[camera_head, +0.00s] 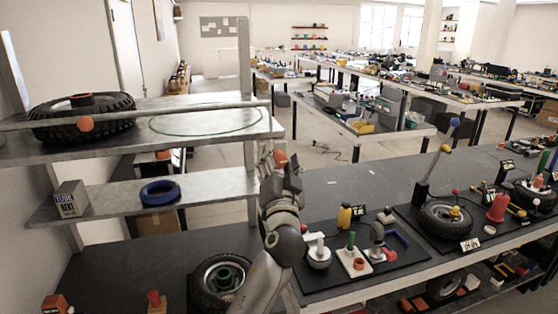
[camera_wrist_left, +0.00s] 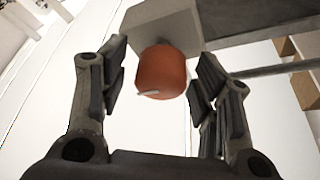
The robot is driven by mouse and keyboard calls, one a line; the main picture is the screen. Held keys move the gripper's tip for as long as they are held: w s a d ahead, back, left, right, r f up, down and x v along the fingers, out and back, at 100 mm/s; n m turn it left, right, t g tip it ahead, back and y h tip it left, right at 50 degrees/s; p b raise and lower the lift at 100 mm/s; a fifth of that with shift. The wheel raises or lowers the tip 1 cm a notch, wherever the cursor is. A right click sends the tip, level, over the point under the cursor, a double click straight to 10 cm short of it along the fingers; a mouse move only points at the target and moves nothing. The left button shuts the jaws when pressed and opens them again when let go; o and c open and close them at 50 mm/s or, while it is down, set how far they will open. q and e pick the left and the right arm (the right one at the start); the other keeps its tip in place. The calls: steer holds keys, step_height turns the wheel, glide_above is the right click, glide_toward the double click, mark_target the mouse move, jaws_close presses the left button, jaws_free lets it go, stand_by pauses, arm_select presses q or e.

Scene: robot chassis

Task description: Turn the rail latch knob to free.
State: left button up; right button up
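An orange-red round knob (camera_head: 280,158) sits at the right end of the shelf rack, by my left gripper (camera_head: 281,170). In the left wrist view the knob (camera_wrist_left: 163,72) projects from a grey block (camera_wrist_left: 165,28) and carries a short pale mark low on its face. My left gripper (camera_wrist_left: 158,85) is open, with one finger on each side of the knob and a visible gap at both sides. A second orange knob (camera_head: 85,124) is on the left part of the upper shelf's rail (camera_head: 190,106). My right gripper is not in view.
A tire (camera_head: 105,118) lies on the upper shelf (camera_head: 215,138); a blue ring (camera_head: 160,193) and grey block (camera_head: 71,199) are on the lower one. The dark bench (camera_head: 130,262) holds a wheel (camera_head: 200,285), several knobs and tools. A rack post (camera_head: 246,60) stands near my left gripper.

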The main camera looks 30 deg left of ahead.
arm_select(q)
steer(key=v, duration=1.2)
steer(key=shift+f, duration=0.15)
